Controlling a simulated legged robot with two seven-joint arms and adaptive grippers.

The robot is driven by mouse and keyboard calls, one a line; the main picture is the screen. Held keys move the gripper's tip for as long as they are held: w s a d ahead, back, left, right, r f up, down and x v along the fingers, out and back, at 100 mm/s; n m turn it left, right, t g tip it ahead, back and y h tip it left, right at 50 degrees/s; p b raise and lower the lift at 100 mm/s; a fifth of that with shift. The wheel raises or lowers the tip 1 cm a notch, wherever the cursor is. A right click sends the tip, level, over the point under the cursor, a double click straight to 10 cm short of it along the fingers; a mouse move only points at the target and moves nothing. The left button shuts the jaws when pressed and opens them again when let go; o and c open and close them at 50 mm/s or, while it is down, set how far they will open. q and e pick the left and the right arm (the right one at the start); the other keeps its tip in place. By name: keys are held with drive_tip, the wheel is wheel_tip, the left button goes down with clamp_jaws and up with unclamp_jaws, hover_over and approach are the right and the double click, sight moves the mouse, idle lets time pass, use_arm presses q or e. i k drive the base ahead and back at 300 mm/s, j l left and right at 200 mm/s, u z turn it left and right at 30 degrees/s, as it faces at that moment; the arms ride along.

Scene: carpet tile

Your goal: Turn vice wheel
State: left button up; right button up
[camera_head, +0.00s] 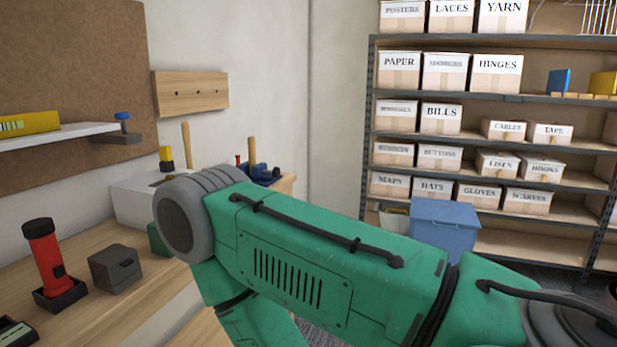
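No vice wheel can be made out for certain. A dark blue tool (262,174) sits at the far end of the wooden workbench, partly hidden behind my arm; it may be the vice, but I cannot tell. A small grey piece with a blue knob (122,122) is at the end of the wall shelf. My green right arm comes in from the right and crosses the middle of the view, hiding much of the bench's far part. Neither gripper shows in this view.
A blue bin (445,228) stands before shelving (530,98) full of labelled boxes.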

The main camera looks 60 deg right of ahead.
sight(276, 172)
drive_tip(key=z, duration=1.45)
